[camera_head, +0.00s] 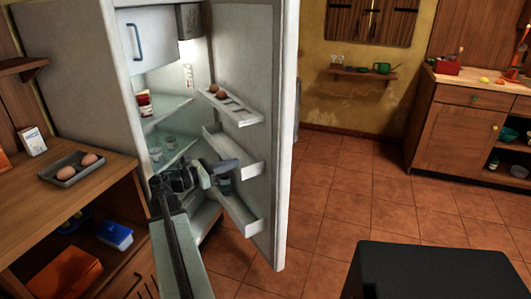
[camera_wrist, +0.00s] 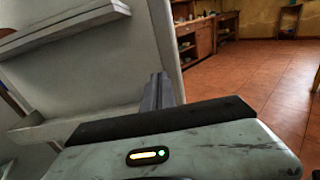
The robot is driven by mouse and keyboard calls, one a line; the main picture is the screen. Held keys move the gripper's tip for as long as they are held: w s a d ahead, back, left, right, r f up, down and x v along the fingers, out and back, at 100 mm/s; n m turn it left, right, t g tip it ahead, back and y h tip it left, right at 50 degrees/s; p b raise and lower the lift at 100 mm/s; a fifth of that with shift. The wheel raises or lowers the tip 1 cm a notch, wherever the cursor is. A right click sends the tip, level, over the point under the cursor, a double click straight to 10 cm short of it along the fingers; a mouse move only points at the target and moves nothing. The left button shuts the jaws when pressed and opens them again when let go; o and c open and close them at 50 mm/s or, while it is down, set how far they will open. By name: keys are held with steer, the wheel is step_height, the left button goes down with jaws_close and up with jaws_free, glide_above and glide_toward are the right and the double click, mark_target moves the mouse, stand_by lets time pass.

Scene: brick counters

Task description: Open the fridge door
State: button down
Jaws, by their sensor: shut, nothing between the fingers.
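The white fridge (camera_head: 170,88) stands at the left of the head view with its door (camera_head: 277,120) swung wide open. The door's inner side with its shelves faces the fridge interior. My gripper (camera_head: 230,164) is shut and empty, on the inner side of the door near the middle door shelf. In the wrist view, the gripper's fingers (camera_wrist: 158,92) point toward the door's edge, with the door's inner panel (camera_wrist: 75,75) on the left. I cannot tell whether the fingers touch the door.
Eggs (camera_head: 217,91) sit on the top door shelf. A wooden counter (camera_head: 110,180) with a tray of eggs (camera_head: 73,170) is left of the fridge. A black box-like shape (camera_head: 435,270) is at the lower right. The tiled floor (camera_head: 340,190) right of the door is clear.

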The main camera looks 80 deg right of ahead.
mark_target(273, 150)
steer(key=x, duration=1.4)
